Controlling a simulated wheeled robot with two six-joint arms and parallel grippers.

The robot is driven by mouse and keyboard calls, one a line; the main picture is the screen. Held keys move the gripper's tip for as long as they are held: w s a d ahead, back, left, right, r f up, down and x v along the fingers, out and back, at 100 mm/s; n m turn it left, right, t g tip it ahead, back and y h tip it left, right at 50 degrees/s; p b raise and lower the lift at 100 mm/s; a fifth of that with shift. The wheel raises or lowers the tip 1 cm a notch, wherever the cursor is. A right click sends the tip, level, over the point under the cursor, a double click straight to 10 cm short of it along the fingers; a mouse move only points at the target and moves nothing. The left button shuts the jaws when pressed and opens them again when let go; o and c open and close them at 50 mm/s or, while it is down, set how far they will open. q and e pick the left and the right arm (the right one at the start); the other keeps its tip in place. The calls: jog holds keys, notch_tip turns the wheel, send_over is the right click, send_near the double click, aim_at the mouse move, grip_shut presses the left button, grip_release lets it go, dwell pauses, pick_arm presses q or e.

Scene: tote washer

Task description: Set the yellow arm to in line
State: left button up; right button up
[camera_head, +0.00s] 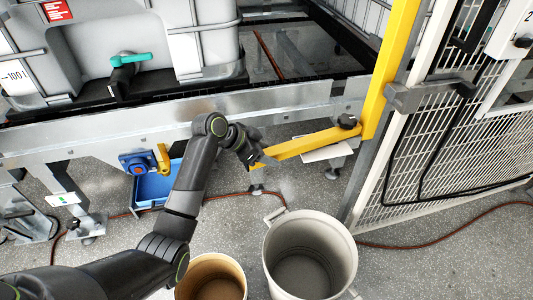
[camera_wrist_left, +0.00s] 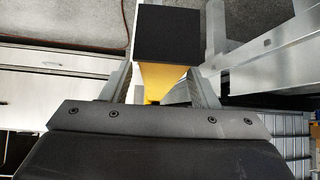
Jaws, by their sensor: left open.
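The yellow arm (camera_head: 305,143) is a long bar that reaches left from the foot of a yellow post, with a dark round knob (camera_head: 347,121) near the post end. My left gripper (camera_head: 262,157) is at the bar's free left end. In the left wrist view, the yellow arm (camera_wrist_left: 160,78) with a black square face (camera_wrist_left: 168,35) lies between the two fingers of my left gripper (camera_wrist_left: 162,88). The fingers are open on either side of it; I cannot tell whether either touches. The bar's tip is partly hidden by the gripper in the head view. My right gripper is not in view.
A steel frame rail (camera_head: 95,138) carries a white tank (camera_head: 120,50) behind my arm. A blue valve with a short yellow lever (camera_head: 162,158) is on the left. Two bins (camera_head: 310,255) stand below. A mesh fence (camera_head: 440,140) is on the right. A red hose crosses the floor.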

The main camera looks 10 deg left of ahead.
pick_arm(q)
jog(key=shift+w+d+f, duration=0.15)
jog(key=shift+d+f, duration=0.05)
jog(key=shift+f, duration=0.05)
